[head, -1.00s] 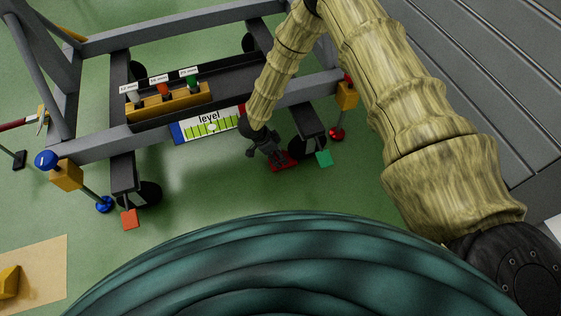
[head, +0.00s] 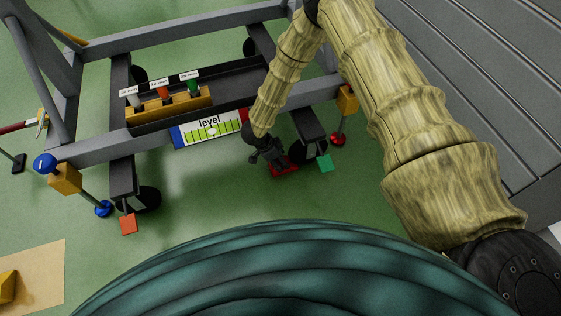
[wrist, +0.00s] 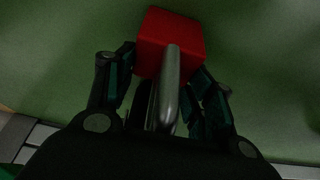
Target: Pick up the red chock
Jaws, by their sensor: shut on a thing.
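The red chock (wrist: 168,32) is a red block with a grey metal handle (wrist: 170,85), seen close up in the wrist view. My gripper (wrist: 164,70) is shut on the chock, its two dark fingers on either side of the handle and near the block. In the head view my gripper (head: 268,155) points down at the red chock (head: 286,170), which is partly hidden by the fingers. The chock is low by the floor beside a caster of the grey stand; I cannot tell whether it touches the floor.
The grey stand frame (head: 95,148) is just behind my gripper, with a level panel (head: 209,130) to its left. Green floor in front is clear.

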